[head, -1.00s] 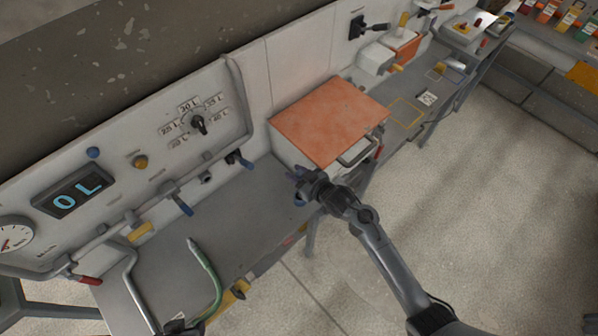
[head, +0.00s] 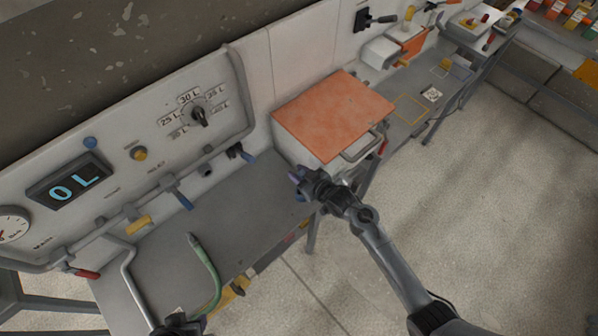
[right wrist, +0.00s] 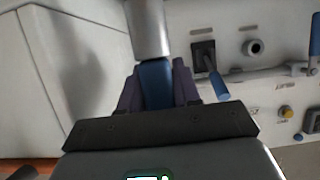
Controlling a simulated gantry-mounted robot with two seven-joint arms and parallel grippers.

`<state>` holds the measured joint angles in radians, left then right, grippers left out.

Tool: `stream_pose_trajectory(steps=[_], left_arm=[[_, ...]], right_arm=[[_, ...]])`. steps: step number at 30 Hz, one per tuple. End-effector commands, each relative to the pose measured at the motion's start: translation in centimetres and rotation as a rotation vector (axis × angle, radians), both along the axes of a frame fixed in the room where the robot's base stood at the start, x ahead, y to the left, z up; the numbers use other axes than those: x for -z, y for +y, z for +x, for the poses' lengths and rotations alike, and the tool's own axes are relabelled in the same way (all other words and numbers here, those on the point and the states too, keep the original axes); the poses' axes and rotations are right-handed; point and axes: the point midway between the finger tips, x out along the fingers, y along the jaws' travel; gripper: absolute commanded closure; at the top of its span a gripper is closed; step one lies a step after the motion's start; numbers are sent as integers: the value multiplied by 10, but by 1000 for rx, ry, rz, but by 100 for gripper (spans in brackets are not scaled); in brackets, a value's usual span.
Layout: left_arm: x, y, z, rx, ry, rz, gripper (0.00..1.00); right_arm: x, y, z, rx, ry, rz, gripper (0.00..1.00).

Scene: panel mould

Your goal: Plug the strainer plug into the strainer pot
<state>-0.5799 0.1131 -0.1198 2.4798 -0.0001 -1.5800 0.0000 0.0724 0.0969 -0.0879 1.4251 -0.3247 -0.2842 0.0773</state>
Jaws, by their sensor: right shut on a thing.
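My right gripper (head: 300,180) is over the bench, by the front left corner of the orange-lidded box. In the right wrist view my right gripper (right wrist: 157,85) is shut on the blue grip of a part with a grey metal cylinder, which looks like the strainer plug (right wrist: 150,30). The cylinder runs out of the top of that view, so its far end is hidden. A round port (right wrist: 253,47) on the panel may be the strainer pot; I cannot tell for sure. My left gripper (head: 178,325) is cut off at the bottom edge, its jaws unclear.
The orange-lidded box (head: 333,115) with a front handle stands on the bench. A green hose (head: 208,275) rises at the bench front. Blue-handled valves (head: 180,198) and a red handle (head: 86,273) stick out from the panel. The grey bench top (head: 235,215) between is largely clear.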

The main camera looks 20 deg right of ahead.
Motion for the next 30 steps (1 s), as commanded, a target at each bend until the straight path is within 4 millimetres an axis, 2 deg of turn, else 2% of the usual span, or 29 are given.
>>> stream_pose_trajectory(steps=[3,9,30], left_arm=[[10,1,0,2,0,4,57],[16,2,0,7,0,11,57],[15,0,0,1,0,0,57]], right_arm=[[12,0,0,0,-1,0,100],[21,0,0,0,-2,0,100],[22,0,0,0,-1,0,100]])
